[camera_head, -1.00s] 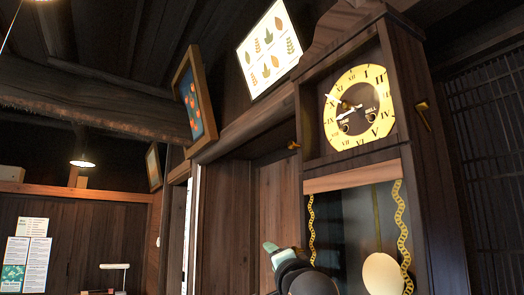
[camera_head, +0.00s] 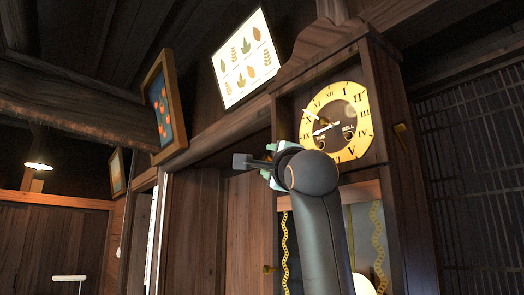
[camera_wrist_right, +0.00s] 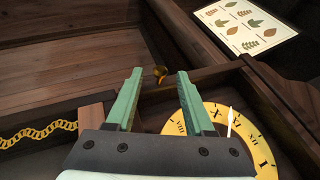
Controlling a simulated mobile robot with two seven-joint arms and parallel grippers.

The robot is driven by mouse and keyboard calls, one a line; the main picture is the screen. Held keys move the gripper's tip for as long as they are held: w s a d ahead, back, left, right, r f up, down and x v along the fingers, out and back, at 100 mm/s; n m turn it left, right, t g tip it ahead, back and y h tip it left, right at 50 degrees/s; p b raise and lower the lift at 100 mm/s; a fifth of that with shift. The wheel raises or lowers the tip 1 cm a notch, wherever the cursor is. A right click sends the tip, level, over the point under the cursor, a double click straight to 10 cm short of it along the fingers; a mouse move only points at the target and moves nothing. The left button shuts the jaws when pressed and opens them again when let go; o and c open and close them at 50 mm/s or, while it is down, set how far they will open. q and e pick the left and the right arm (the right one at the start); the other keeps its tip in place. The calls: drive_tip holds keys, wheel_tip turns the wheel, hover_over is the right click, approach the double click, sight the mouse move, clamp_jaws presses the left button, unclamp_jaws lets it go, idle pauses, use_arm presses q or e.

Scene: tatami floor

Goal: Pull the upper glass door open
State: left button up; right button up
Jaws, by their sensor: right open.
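The tall dark wooden clock has a yellow dial (camera_head: 352,112) behind its upper door frame (camera_head: 378,88). In the right wrist view the dial (camera_wrist_right: 246,165) shows at the lower right. A small brass knob (camera_wrist_right: 160,72) shows there at the gap between the two green fingertips, apparently just beyond them. My right gripper (camera_head: 272,163) is at the left edge of the clock, beside the dial. In the right wrist view its fingers (camera_wrist_right: 159,82) are apart with nothing held. My arm hides the knob and the lower-left part of the upper door in the head view. My left gripper is out of view.
The lower door has a brass knob (camera_head: 268,269) and yellow chains (camera_head: 285,250). A brass piece (camera_head: 402,131) sits on the clock's right side. A leaf poster (camera_head: 243,62) and a framed picture (camera_head: 164,108) hang at the left.

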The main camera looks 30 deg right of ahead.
sight(263, 158)
drive_tip(key=p+x, duration=0.2)
drive_tip(key=x, duration=0.3)
drive_tip(key=shift+r, duration=0.15)
drive_tip(key=shift+p+x, duration=0.4)
drive_tip(key=shift+x, duration=0.35)
drive_tip(key=shift+w, duration=0.1)
clamp_jaws()
idle(0.5)
